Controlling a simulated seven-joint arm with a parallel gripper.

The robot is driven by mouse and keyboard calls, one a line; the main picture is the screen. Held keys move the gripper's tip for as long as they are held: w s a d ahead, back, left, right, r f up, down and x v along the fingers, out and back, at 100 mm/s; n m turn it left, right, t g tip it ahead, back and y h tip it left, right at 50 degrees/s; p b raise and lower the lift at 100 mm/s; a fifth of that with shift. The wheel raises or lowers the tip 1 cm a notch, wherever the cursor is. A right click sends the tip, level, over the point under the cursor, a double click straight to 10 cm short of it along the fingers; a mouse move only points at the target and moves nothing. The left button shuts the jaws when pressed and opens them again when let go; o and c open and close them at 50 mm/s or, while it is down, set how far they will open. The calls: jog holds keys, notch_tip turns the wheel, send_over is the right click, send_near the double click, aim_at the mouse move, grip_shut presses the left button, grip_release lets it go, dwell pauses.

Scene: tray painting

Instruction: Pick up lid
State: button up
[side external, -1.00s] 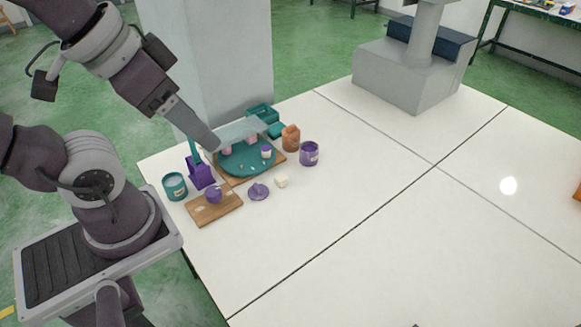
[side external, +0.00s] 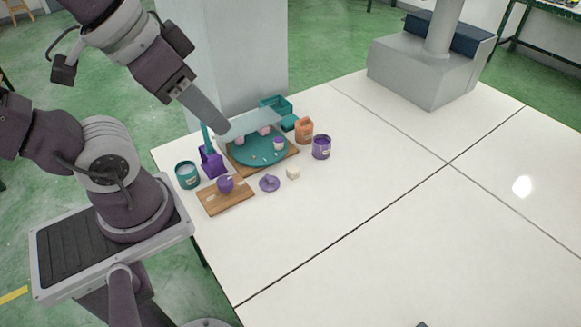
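A small purple lid (side external: 269,184) with a raised knob lies flat on the white table, right of a wooden board. A round purple object (side external: 225,184) sits on that wooden board (side external: 212,205). My gripper (side external: 222,130) is at the end of the arm coming down from upper left, over the back-left part of the round teal tray (side external: 248,158). It appears well apart from the lid. The fingertips are too small and unclear to show whether they are open or shut. A pale grey flat piece beside the gripper end partly hides the tray's back.
A teal jar (side external: 187,175) and purple holder (side external: 212,162) stand left of the tray. An orange bottle (side external: 304,130), a purple can (side external: 321,147) and a small cream block (side external: 293,173) are to the right. A grey column (side external: 240,55) rises behind.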

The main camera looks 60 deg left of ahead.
jog(key=w+f+n+g+h, duration=0.1)
jog(key=w+f+n, duration=0.3)
jog(key=w, duration=0.4)
jog(key=w+f+n+g+h, duration=0.1)
jog(key=w+f+n, duration=0.3)
jog(key=w, duration=0.3)
jog(key=n+g+y, duration=0.2)
jog(key=n+g, duration=0.2)
jog(key=n, duration=0.6)
send_over(269, 177)
jog(key=f, duration=2.1)
jog(key=shift+w+d+f, duration=0.1)
jog(key=shift+w+f, duration=0.15)
jog(key=shift+f, duration=0.05)
jog(key=f, duration=0.6)
jog(key=shift+s, duration=0.3)
grip_shut()
